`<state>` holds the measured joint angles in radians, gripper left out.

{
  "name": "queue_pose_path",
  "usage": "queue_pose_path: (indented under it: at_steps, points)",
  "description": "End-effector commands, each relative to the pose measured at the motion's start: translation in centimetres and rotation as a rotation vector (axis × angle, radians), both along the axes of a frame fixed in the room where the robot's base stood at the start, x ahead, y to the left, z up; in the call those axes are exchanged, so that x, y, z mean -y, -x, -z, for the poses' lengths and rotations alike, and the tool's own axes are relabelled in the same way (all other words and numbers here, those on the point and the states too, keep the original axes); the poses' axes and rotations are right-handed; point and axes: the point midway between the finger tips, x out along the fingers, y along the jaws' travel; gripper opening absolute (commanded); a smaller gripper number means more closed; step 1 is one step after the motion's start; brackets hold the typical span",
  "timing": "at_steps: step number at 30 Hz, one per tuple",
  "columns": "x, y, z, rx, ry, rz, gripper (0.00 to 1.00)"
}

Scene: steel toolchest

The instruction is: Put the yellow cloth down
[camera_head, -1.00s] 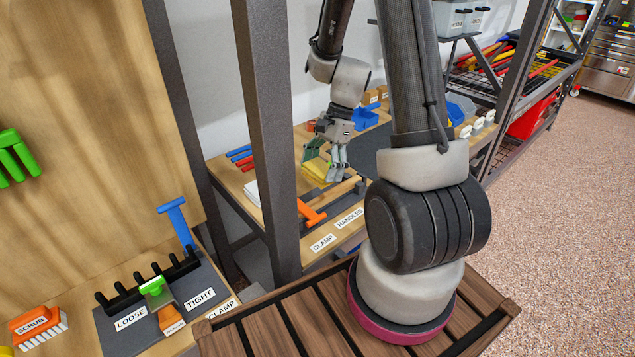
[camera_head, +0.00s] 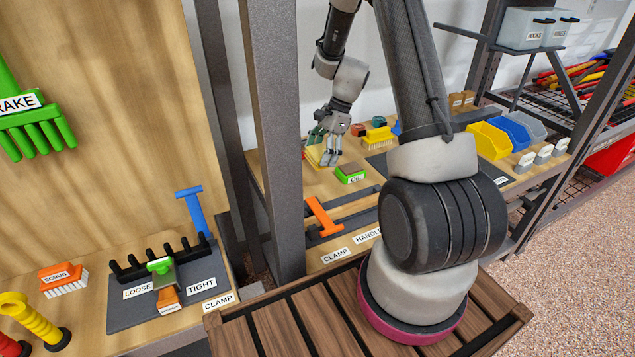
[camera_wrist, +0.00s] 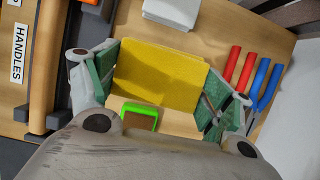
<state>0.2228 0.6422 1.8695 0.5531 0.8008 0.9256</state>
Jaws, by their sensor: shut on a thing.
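The yellow cloth (camera_wrist: 160,75) is a flat folded rectangle in the wrist view, between the green-padded fingers of my gripper (camera_wrist: 158,86). My gripper is shut on it. In the head view my gripper (camera_head: 325,158) points down low over the back bench, and a little of the yellow cloth (camera_head: 313,156) shows beside the fingers. The fingers hide part of the cloth. I cannot tell whether its underside touches the bench top (camera_head: 292,205).
A green block marked OIL (camera_head: 350,174) is close to my gripper, at right. Red handles (camera_wrist: 235,64), blue handles (camera_wrist: 265,82) and a white folded stack (camera_wrist: 172,12) lie around the cloth. An orange T-handle (camera_head: 322,215) is nearer. A dark post (camera_head: 273,130) stands at left.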

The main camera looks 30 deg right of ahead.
Motion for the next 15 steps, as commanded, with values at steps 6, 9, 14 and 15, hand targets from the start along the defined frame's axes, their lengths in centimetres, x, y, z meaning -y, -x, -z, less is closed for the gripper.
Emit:
queue_pose_path:
  at_steps: [6, 9, 14, 15]
  points:
    - [0.0, 0.1, 4.3, -0.006, 0.000, 0.003, 0.57]
    - [0.0, 0.0, 5.2, -0.003, 0.000, 0.003, 0.57]
    - [0.0, 0.1, 6.8, -0.004, 0.000, 0.003, 0.57]
    - [0.0, 0.1, 7.5, -0.006, -0.001, 0.003, 0.57]
